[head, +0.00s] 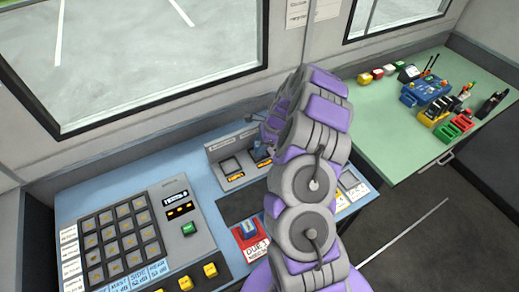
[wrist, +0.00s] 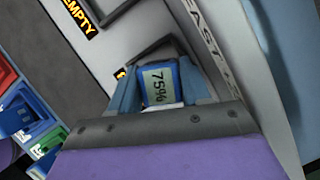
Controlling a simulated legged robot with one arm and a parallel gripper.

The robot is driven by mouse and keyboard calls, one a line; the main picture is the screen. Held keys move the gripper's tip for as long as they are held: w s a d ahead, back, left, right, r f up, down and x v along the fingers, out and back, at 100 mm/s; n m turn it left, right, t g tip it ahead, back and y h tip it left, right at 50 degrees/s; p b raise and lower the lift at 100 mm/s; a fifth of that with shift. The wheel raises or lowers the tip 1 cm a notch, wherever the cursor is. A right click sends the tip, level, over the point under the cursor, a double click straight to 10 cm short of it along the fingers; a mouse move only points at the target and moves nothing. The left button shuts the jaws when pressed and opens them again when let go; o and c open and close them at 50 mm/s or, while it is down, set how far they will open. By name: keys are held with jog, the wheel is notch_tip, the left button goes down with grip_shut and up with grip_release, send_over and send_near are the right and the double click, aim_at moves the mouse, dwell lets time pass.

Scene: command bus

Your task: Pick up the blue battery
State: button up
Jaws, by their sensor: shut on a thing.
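The blue battery (wrist: 158,84), with a pale label reading "75%", sits between the two blue fingers of my gripper (wrist: 157,78) in the wrist view. The fingers are shut on it. In the head view my gripper (head: 261,152) is low over the grey panel with square slots (head: 226,167) on the blue desk. My arm and fingers hide most of the battery there. I cannot tell whether the battery is still touching the panel.
A keypad console (head: 125,240) stands at the left of the blue desk (head: 190,170). A red box (head: 247,240) is in front of the panel. The green table (head: 385,120) at right holds a blue toolbox (head: 428,90), coloured bins and small blocks. Windows and wall stand behind.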

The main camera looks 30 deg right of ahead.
jog(key=shift+a, duration=0.1)
jog(key=shift+c, duration=1.3)
